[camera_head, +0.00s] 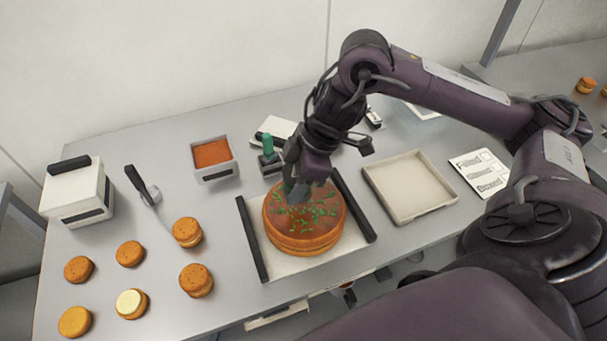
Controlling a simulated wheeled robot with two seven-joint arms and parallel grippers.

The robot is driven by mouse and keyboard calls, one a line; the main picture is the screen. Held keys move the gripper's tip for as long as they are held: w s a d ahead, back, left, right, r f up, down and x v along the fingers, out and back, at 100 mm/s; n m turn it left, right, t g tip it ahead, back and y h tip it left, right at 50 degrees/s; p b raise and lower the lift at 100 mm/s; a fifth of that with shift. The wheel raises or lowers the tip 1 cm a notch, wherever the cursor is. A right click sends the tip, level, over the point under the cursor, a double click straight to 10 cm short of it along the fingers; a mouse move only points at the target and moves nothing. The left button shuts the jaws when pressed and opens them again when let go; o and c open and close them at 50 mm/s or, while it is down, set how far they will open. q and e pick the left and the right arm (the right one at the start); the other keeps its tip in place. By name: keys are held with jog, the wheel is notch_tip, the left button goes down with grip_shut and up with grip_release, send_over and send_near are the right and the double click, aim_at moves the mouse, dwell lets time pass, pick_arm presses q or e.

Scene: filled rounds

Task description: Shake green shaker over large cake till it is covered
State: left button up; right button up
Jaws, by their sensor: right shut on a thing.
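The large cake (277,232) is a round brown cake on a white board between two dark rails. Green bits (305,215) are scattered over much of its top, with brown showing between them and around the edge. My right gripper (297,183) is over the back of the cake, shut on a small greyish thing (297,193), apparently the shaker. Its colour is mostly hidden by the gripper, and I cannot tell its exact tilt. A green-topped item (268,146) stands in a dark holder just behind the cake. My left gripper is not in view.
An orange-filled tub (213,158) and a spatula (145,188) lie behind left. Several small round cakes (187,231) stand at left, near a white box (77,192). An empty tray (410,187) and a printed card (479,171) are at right.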

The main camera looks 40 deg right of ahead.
aim_at(291, 170)
jog(key=shift+d, duration=0.25)
jog(key=d, duration=0.2)
jog(key=shift+d+b, duration=0.35)
jog(key=shift+b, duration=0.05)
jog(key=shift+a+r+p, duration=0.15)
jog(key=shift+a+p, duration=0.6)
jog(key=shift+a, duration=0.85)
jog(key=shift+r+p, duration=2.35)
jog(key=shift+p, duration=0.3)
